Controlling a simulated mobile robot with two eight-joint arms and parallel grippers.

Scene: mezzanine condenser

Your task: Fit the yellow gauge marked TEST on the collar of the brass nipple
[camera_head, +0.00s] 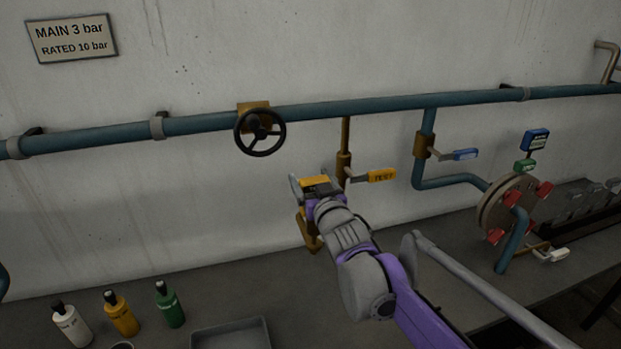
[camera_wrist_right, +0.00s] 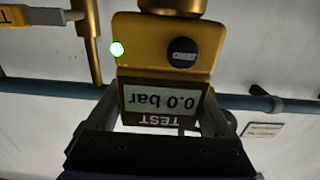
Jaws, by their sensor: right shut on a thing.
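My right gripper (camera_head: 313,190) is shut on the yellow gauge (camera_head: 318,183), just left of the yellow-handled valve (camera_head: 345,172). In the right wrist view the gauge (camera_wrist_right: 150,70) shows upside down between the fingers, reading 0.0 bar above a TEST label. It has a dark round button and a lit green spot. Brass fitting (camera_head: 309,230) shows below the gripper in the head view. In the wrist view a brass piece (camera_wrist_right: 172,5) meets the gauge's end at the top edge. I cannot tell whether the gauge is seated on the collar. My left gripper is out of view.
A teal main pipe (camera_head: 385,105) with a black handwheel (camera_head: 260,133) runs along the wall. To the right are a blue-handled valve (camera_head: 463,155) and a flange with red bolts (camera_head: 500,207). Several bottles and a grey tray (camera_head: 232,334) are on the bench at the lower left.

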